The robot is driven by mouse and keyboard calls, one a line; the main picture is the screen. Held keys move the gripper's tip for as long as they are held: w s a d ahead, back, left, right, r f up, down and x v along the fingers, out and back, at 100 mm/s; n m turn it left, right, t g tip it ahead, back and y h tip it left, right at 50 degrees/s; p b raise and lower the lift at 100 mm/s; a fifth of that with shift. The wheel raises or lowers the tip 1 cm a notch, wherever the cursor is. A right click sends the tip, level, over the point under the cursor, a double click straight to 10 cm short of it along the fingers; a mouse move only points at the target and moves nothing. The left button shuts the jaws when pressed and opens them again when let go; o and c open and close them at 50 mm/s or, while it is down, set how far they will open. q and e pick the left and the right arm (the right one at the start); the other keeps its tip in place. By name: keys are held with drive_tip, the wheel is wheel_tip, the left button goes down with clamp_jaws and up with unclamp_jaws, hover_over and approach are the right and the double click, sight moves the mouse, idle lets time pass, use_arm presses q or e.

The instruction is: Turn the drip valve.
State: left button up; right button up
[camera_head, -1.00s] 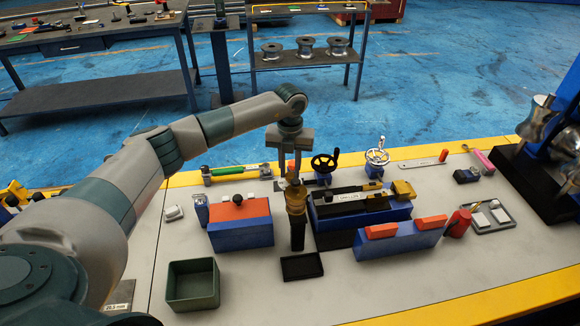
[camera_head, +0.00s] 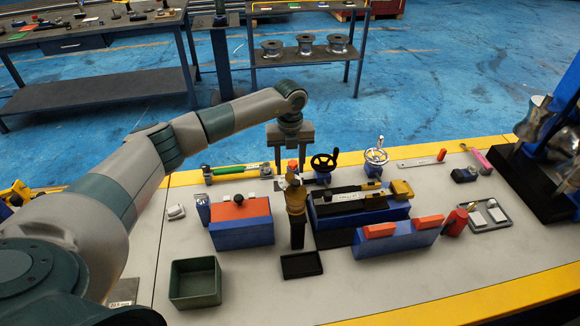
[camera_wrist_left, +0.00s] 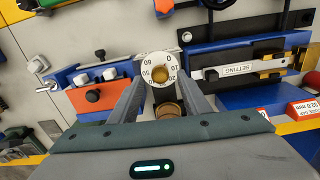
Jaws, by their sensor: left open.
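The drip valve (camera_head: 296,200) is a brass body on a dark upright post near the middle of the bench. In the left wrist view its round white numbered dial (camera_wrist_left: 158,72) faces the camera, with a brass knob at the centre. My left gripper (camera_head: 291,168) is open above and slightly behind the valve in the head view. In the left wrist view the open fingers (camera_wrist_left: 162,88) reach toward the dial from both sides, with nothing held. I cannot tell whether they touch it. My right gripper is not in view.
A blue block with an orange top (camera_head: 240,209) stands left of the valve, and a blue fixture (camera_head: 340,207) stands close on its right. Two handwheels (camera_head: 324,162) are behind. Bare bench shows front right.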

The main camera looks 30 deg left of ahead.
use_arm(q)
drive_tip(key=shift+r+p, duration=0.95)
drive_tip(key=shift+r, duration=1.1)
drive_tip(key=shift+r, duration=0.1)
drive_tip(key=shift+r+b, duration=0.35)
drive_tip(key=shift+r, duration=0.2)
wheel_tip(320, 180, up, 16)
drive_tip(key=b, duration=0.5)
drive_tip(key=shift+s, duration=0.1)
